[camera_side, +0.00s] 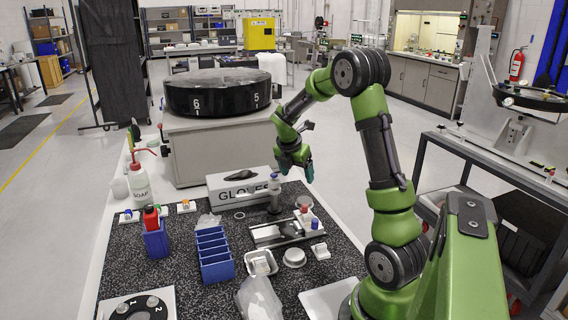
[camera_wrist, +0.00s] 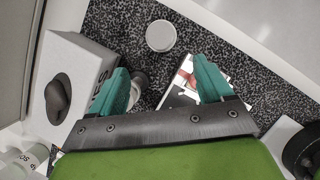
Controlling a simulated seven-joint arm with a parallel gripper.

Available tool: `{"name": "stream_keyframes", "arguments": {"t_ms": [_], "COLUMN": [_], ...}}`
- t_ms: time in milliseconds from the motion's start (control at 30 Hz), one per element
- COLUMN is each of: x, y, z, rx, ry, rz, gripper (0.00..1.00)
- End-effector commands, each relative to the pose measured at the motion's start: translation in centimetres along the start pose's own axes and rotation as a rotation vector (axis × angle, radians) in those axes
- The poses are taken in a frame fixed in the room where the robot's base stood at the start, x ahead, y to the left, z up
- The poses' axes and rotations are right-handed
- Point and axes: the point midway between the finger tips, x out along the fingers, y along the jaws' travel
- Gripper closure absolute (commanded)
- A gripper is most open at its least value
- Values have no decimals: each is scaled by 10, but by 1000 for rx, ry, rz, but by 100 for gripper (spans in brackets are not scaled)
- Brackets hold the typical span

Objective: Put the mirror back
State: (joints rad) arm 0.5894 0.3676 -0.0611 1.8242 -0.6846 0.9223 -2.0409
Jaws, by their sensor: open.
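My gripper (camera_side: 295,160) hangs open and empty above the black speckled mat, near the grey gloves box. In the wrist view its teal fingers (camera_wrist: 165,82) are spread wide with nothing between them. The metal fixture (camera_side: 280,234) lies on the mat with red-topped and blue-topped parts at its right end. I cannot tell which round piece is the mirror. The left finger partly hides the post in the wrist view.
The gloves box (camera_side: 238,188) stands at the mat's back edge. Blue bins (camera_side: 214,258), a small white tray (camera_side: 261,263) and a round white piece (camera_side: 294,257) are in front. A squeeze bottle (camera_side: 139,185) stands at left. A big black drum (camera_side: 218,94) is behind.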

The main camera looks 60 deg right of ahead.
Motion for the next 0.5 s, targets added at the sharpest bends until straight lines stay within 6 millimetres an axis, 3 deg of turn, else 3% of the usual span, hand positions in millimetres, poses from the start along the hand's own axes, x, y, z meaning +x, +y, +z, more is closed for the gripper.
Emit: {"name": "stream_keyframes", "arguments": {"t_ms": [167, 267, 400, 500], "x": [-48, -94, -156, -191], "y": [5, 2, -20, -46], "z": [-34, -74, -137, -179], "rx": [228, 484, 896, 1171], "ry": [50, 142, 355, 537], "rz": [92, 170, 228, 204], "gripper": [20, 20, 20, 20]}}
